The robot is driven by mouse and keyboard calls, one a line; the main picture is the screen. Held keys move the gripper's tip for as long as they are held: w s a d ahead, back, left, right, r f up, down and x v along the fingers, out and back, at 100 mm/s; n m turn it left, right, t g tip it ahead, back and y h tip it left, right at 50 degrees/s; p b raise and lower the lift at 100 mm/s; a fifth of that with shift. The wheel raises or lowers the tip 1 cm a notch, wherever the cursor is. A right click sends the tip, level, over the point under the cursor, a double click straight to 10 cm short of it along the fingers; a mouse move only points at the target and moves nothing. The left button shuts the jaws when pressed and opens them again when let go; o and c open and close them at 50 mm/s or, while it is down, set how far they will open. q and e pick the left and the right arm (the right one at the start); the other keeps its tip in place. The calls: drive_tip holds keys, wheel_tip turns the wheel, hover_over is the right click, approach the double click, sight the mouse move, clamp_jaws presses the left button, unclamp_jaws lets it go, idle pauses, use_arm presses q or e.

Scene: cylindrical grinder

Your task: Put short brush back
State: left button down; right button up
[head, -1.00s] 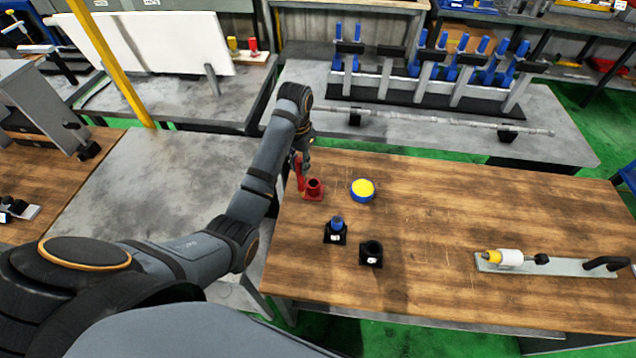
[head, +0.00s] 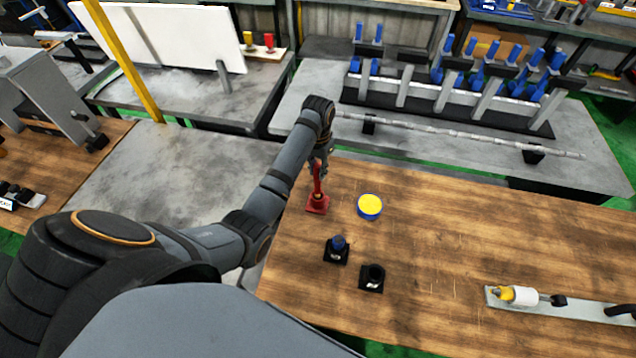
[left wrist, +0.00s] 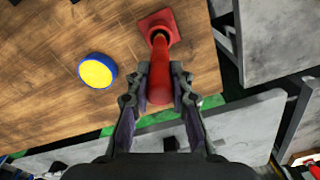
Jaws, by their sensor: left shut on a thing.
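A red brush (head: 318,178) stands about upright in my left gripper (head: 321,163), which is shut on its handle. The brush also shows in the left wrist view (left wrist: 160,82), between the two fingers (left wrist: 159,88). Its lower end meets the mouth of the red square-based holder (head: 317,207) at the table's far left corner. The holder shows at the top of the left wrist view (left wrist: 171,22). I cannot tell how deep the brush end sits in it. My right gripper is out of view.
A blue and yellow round tin (head: 369,207) stands right of the red holder. A black holder with a blue item (head: 337,250) and an empty-looking black holder (head: 371,280) stand nearer. A metal plate with a white-and-yellow tool (head: 519,296) lies at right. The wooden table's middle is clear.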

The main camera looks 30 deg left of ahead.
sight(318, 182)
use_arm(q)
wheel_tip(318, 182, down, 4)
drive_tip(key=shift+f+p, duration=0.1)
drive_tip(key=shift+p, duration=0.45)
drive_tip(key=shift+w+f, duration=0.1)
drive_tip(key=shift+f, duration=0.05)
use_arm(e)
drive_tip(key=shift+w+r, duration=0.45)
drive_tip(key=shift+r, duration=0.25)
use_arm(q)
drive_tip(key=c, duration=1.2)
unclamp_jaws()
